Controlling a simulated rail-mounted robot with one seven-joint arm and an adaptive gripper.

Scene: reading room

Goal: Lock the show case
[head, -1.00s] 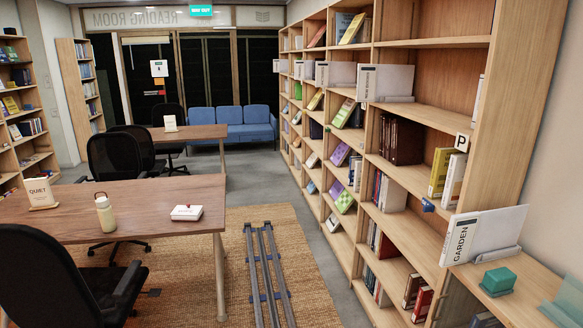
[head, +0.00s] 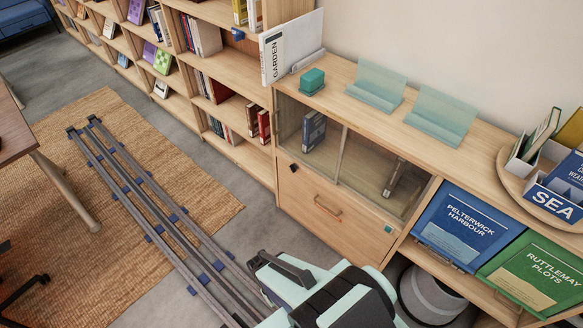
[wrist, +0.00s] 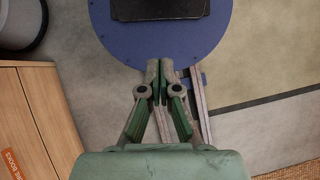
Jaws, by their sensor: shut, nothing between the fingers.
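The show case (head: 340,160) is a glass-fronted compartment in the low wooden cabinet, right of centre in the head view. Its glass panes overlap or meet near a vertical edge in the middle. A blue book (head: 314,130) stands inside at the left, and a small stand or book (head: 394,178) is at the right. A small dark diamond-shaped fitting (head: 294,167) sits below the glass at the left; I cannot tell what it is. My gripper (wrist: 160,74) is shut and empty in the wrist view, pointing over the floor, apart from the case.
A teal box (head: 312,82) and clear stands (head: 375,88) are on top. Map folders (head: 465,228) and a grey bin (head: 430,296) are to the right. Rails (head: 150,215) cross the floor at left.

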